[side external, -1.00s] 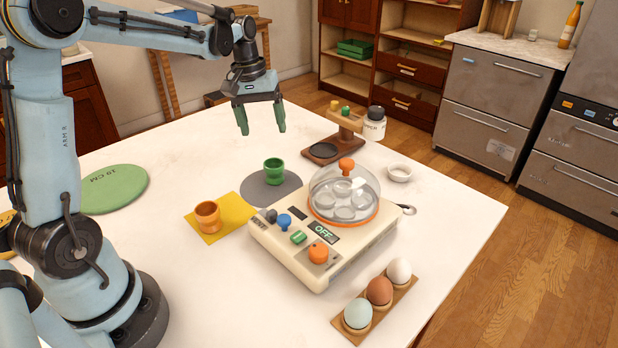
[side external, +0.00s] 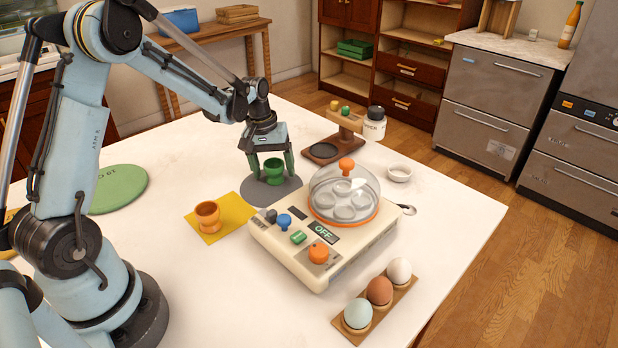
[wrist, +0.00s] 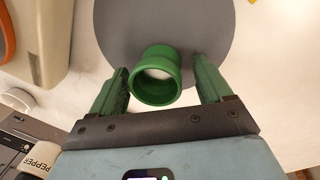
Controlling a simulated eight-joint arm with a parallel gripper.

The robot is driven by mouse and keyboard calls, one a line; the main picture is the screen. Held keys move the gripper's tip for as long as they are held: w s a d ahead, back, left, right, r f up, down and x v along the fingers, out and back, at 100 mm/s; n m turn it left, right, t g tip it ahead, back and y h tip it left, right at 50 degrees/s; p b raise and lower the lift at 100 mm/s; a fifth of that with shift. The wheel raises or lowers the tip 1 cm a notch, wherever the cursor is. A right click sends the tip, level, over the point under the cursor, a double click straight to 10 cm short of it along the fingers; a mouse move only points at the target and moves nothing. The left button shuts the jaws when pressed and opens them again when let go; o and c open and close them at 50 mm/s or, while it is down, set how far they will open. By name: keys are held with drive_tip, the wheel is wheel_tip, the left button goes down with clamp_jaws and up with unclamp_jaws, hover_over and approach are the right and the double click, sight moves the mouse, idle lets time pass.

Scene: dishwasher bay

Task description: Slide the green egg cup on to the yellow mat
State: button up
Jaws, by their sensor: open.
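The green egg cup (side external: 274,171) stands upright on a round grey mat (side external: 261,194). It also shows between my fingers in the wrist view (wrist: 156,76). My gripper (side external: 272,173) is open and lowered around the cup, one green finger on each side. In the wrist view my gripper (wrist: 160,84) shows a gap between each finger and the cup. The yellow mat (side external: 229,228) lies to the left of the grey mat, with an orange egg cup (side external: 208,216) standing on it.
An egg cooker (side external: 322,249) with a clear dome stands right of the mats. A wooden stand (side external: 338,140) and a pepper jar (side external: 374,124) are behind. Three eggs in a holder (side external: 376,306) lie in front. A green round mat (side external: 118,189) lies far left.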

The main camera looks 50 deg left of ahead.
sight(233, 206)
drive_tip(key=c, duration=1.1)
drive_tip(key=shift+s+d, duration=0.15)
drive_tip(key=shift+s, duration=2)
drive_tip(key=shift+s+d, duration=0.15)
drive_tip(key=shift+s, duration=2.05)
drive_tip(key=shift+s+d, duration=0.15)
drive_tip(key=shift+s, duration=2)
drive_tip(key=o, duration=1.2)
drive_tip(key=shift+c, duration=0.2)
wheel_tip(233, 206, up, 12)
drive_tip(key=s+a, duration=0.1)
